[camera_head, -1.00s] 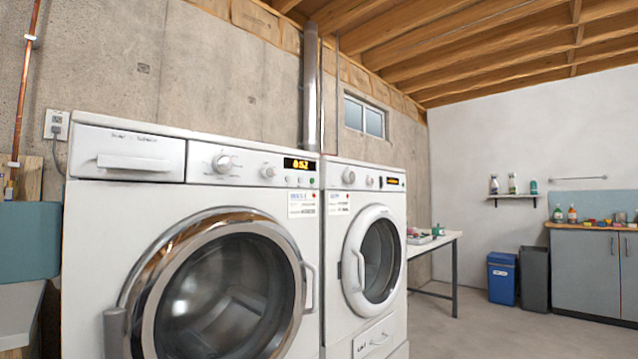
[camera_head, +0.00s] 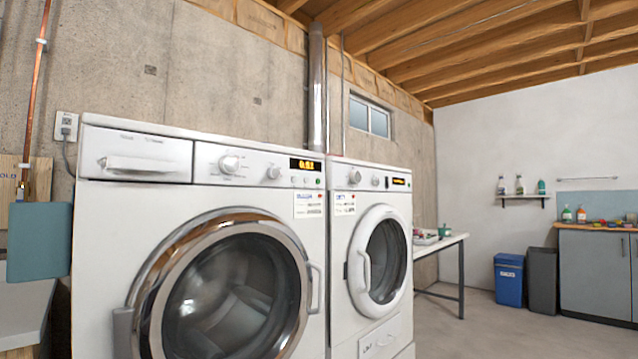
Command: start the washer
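The washer (camera_head: 258,202) is the large white front-loader at left centre. Its round chrome-rimmed door (camera_head: 235,290) looks shut, with dark glass. On its panel are a detergent drawer (camera_head: 142,164) that is shut, two knobs (camera_head: 229,163) and a lit yellow display (camera_head: 305,165). Small buttons sit under the display, one at the right looking green (camera_head: 317,182); lettering is too small to read. A second white machine (camera_head: 343,208) with a white round door stands directly right of it. Neither of my grippers shows in the view.
A teal box-like thing (camera_head: 39,240) is at the left edge, close to the washer. A table (camera_head: 440,243) stands right of the machines. A blue bin (camera_head: 508,280), a dark bin (camera_head: 542,280) and a grey cabinet (camera_head: 592,275) line the far wall. The floor at right is clear.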

